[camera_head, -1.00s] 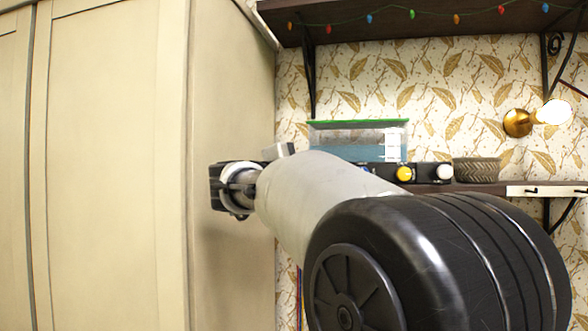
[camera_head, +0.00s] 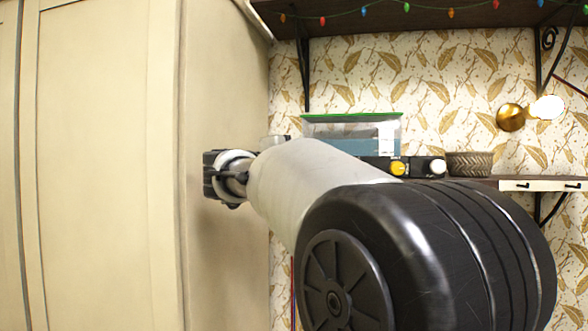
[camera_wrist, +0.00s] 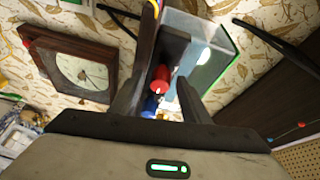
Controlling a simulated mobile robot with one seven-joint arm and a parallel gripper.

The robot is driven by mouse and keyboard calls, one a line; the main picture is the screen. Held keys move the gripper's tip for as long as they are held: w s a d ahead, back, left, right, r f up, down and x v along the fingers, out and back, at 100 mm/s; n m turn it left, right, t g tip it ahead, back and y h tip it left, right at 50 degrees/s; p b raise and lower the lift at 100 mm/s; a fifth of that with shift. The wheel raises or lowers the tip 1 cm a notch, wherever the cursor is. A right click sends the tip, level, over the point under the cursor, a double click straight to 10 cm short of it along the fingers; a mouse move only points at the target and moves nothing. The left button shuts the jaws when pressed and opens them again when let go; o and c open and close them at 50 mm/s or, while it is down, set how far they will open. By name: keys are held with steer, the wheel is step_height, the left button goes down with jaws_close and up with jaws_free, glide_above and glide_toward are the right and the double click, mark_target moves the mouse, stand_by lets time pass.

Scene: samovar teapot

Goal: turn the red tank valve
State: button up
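The red tank valve (camera_wrist: 160,79) shows in the wrist view as a small red knob between the fingers of my gripper (camera_wrist: 162,35). The dark fingers look parted, one on each side of the knob; I cannot tell whether either touches it. A blue valve (camera_wrist: 149,105) sits just below the red one in the picture. The clear tank with a green rim (camera_wrist: 215,50) is right of the fingers. In the head view the tank (camera_head: 352,135) stands on the shelf, and my gripper (camera_head: 212,175) is left of it, beside the cabinet. The valves are hidden there.
A tall cream cabinet (camera_head: 110,170) fills the left. A dark box with yellow and white knobs (camera_head: 417,168) and a woven bowl (camera_head: 468,164) stand on the shelf. A wooden clock (camera_wrist: 75,68) hangs left in the wrist view. An upper shelf (camera_head: 400,22) runs above.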

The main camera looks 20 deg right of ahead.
steer(key=shift+a, duration=0.15)
steer(key=b+v, duration=0.2)
steer(key=v, duration=1.5)
steer(key=shift+s+a, duration=0.15)
